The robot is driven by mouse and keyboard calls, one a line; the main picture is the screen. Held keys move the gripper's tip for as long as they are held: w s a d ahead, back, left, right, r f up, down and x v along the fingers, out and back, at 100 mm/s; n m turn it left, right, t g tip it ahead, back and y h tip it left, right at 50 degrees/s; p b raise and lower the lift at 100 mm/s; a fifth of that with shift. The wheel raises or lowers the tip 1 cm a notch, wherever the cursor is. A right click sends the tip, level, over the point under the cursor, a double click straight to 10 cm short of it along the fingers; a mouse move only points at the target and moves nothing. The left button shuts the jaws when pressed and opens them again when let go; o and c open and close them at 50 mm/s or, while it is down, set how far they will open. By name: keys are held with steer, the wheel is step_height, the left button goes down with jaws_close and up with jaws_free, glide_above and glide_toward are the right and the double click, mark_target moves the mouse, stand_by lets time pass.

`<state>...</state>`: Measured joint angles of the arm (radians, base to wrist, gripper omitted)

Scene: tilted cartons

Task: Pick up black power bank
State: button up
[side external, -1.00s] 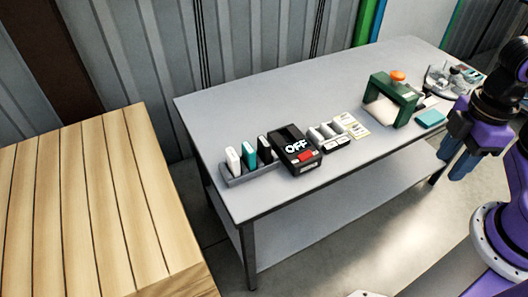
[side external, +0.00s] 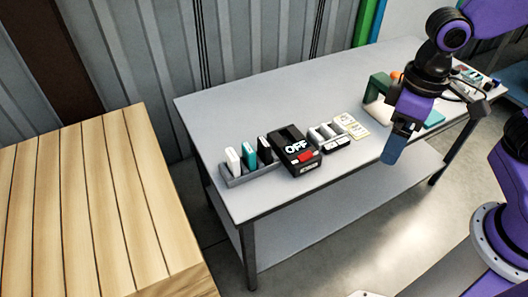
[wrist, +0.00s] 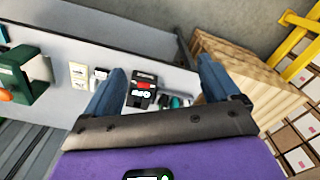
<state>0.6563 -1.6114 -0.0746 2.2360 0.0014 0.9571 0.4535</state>
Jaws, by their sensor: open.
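The black power bank (side external: 264,148) stands upright in a grey holder (side external: 236,181), at the right end of a row beside a teal one (side external: 248,155) and a white one (side external: 232,160). My gripper (side external: 394,150) is open and empty at the table's front edge, well to the right of the holder. In the wrist view my gripper (wrist: 160,72) has its fingers wide apart, with the black OFF box (wrist: 141,92) between them. The holder with the power banks shows small beside that box there; I cannot clearly single out the black one.
The OFF box (side external: 296,150) stands right next to the holder, with a white several-slot unit (side external: 329,137) and cards (side external: 351,125) farther right. A green frame (side external: 378,87) stands near my arm. A wooden surface (side external: 85,205) lies left. The table's back is clear.

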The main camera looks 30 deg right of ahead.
steer(key=w+a+f+m, duration=0.1)
steer(key=w+a+m, duration=0.3)
steer(key=w+m, duration=0.3)
steer(key=w+a+m, duration=0.5)
steer(key=w, duration=0.5)
steer(key=m, duration=1.2)
glide_above(264, 142)
step_height(264, 142, down, 5)
steer(key=f, duration=0.7)
steer(key=d+f, duration=0.1)
steer(key=f, duration=0.3)
steer(key=shift+s+f, duration=0.1)
steer(key=shift+f, duration=0.25)
steer(key=shift+a+f, duration=0.25)
steer(key=shift+f, duration=1.2)
steer(key=shift+a+f, duration=0.2)
steer(key=shift+f, duration=1.2)
steer(key=c, duration=1)
steer(key=shift+r, duration=0.1)
